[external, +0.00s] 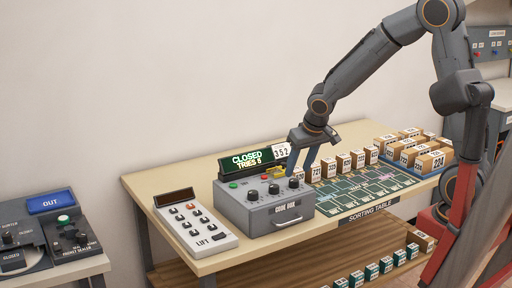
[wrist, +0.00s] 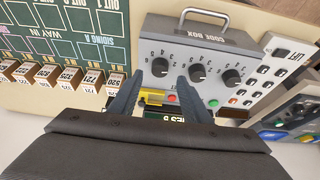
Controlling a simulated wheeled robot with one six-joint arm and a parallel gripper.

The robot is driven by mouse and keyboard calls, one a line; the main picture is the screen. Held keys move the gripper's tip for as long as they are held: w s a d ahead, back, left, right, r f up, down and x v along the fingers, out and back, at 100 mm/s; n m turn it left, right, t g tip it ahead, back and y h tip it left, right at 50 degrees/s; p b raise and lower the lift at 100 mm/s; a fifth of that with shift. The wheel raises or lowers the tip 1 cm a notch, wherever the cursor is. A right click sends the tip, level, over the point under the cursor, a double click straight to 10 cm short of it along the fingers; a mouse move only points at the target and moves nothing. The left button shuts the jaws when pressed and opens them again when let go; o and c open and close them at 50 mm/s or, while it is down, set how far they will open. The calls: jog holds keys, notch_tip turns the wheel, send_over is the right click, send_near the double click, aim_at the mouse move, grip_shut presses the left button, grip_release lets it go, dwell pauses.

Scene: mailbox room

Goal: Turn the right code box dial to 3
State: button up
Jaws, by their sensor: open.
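The grey code box (external: 264,209) stands on the table, with three black dials on its sloped top. The right dial (external: 294,183) is the one nearest the sorting mat; it also shows in the wrist view (wrist: 160,67), at the left of the row. The middle dial (external: 274,188) and left dial (external: 252,195) are beside it. Its pointer setting is too small to read. My gripper (external: 299,174) is open and empty, pointing down close over the right dial. In the wrist view its fingertips (wrist: 160,82) lie on either side of that dial; contact cannot be told.
A green display (external: 247,160) behind the box reads CLOSED and a tries count, with a 352 card (external: 282,153) beside it. A lift keypad (external: 196,222) stands left of the box. Numbered parcels (external: 343,162) and the green sorting mat (external: 350,192) lie to the right.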

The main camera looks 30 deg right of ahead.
aim_at(294, 180)
jog(key=shift+x, duration=2.3)
jog(key=c, duration=1)
jog(key=shift+r+p, duration=0.1)
jog(key=shift+p, duration=0.4)
jog(key=shift+c, duration=0.2)
jog(key=shift+d+r+n+p, duration=0.1)
jog(key=shift+n+p, duration=0.3)
jog(key=shift+p, duration=0.5)
jog(key=shift+n+y+p, duration=0.3)
jog(key=shift+n+p, duration=0.1)
jog(key=shift+p, duration=0.25)
